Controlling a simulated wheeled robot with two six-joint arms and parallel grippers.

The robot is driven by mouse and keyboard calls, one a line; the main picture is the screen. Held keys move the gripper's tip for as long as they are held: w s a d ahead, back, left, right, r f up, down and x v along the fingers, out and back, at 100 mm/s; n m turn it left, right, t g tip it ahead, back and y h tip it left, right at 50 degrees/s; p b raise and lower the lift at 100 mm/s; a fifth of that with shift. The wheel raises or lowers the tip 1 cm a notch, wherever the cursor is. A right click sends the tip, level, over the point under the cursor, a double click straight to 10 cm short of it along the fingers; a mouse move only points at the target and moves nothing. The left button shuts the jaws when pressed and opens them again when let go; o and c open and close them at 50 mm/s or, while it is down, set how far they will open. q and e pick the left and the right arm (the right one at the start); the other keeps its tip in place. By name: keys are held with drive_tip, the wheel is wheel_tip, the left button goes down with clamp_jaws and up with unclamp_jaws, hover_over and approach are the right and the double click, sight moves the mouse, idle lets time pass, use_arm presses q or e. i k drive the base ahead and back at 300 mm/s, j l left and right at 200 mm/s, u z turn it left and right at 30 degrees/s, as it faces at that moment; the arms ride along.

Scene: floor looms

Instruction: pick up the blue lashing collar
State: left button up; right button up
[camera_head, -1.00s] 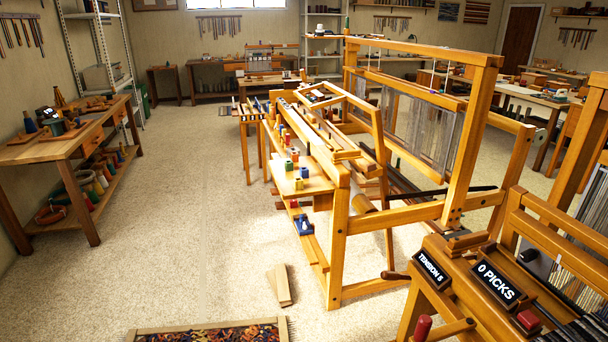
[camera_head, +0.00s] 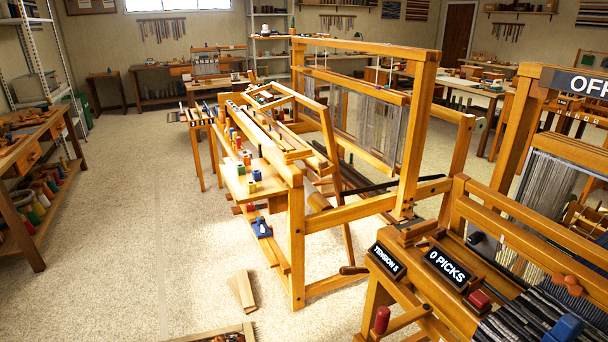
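I cannot tell for sure which blue thing is the lashing collar. A blue piece (camera_head: 564,328) sits on the dark strips of the near loom at the bottom right, cut off by the frame's lower edge. Another blue object (camera_head: 261,227) sits on the low front rail of the middle loom. A small blue block (camera_head: 256,175) stands on that loom's side shelf among other small coloured pieces. Neither of my grippers is in view.
The middle loom (camera_head: 297,240) stands in the centre. Wooden boards (camera_head: 242,291) lie on the floor. The carpet (camera_head: 130,230) between the left workbench (camera_head: 25,155) and looms is largely clear.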

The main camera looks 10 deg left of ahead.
sight(256, 174)
drive_tip(key=i+j+z, duration=0.2)
drive_tip(key=j+z, duration=0.15)
drive_tip(key=j, duration=0.15)
drive_tip(key=i+j+z, duration=0.15)
drive_tip(key=j+z, duration=0.6)
drive_tip(key=j, duration=0.3)
